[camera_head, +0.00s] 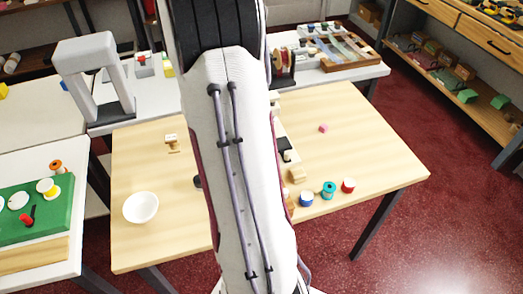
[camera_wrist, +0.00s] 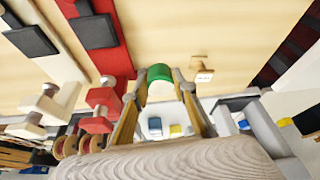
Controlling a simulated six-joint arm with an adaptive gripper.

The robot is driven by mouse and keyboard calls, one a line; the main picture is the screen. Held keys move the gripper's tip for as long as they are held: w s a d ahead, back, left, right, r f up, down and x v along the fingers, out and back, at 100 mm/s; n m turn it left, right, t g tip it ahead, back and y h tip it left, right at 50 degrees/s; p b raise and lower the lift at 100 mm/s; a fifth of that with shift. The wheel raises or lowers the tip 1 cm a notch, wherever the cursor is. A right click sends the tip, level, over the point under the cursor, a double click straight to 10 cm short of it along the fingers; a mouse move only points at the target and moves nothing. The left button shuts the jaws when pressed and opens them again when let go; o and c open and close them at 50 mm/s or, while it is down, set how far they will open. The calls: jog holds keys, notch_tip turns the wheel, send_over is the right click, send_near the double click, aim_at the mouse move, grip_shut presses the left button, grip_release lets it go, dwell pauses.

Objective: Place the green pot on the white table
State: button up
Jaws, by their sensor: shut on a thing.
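The green pot (camera_wrist: 160,72) shows in the wrist view as a small green rounded piece between the fingertips of my gripper (camera_wrist: 161,77). My gripper is shut on it, above the wooden table (camera_head: 355,150). In the head view my arm hides both the gripper and the pot. I cannot tell which one the task names.
A white bowl (camera_head: 140,207) stands at the wooden table's left. Blue (camera_head: 306,199), teal (camera_head: 329,190) and red (camera_head: 348,185) pots line its front right. A green board (camera_head: 28,218) occupies the left table. A grey-white arch (camera_head: 88,50) stands at the back left.

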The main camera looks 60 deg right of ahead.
jog(key=shift+w+d+r, duration=0.15)
jog(key=shift+w+r, duration=0.1)
jog(key=shift+r, duration=0.05)
jog(key=shift+s, duration=0.1)
jog(key=shift+a, duration=0.2)
jog(key=shift+f, duration=0.1)
jog(key=shift+f, duration=3.05)
jog(key=shift+f, duration=0.1)
jog(key=shift+f, duration=1.75)
jog(key=shift+f, duration=0.15)
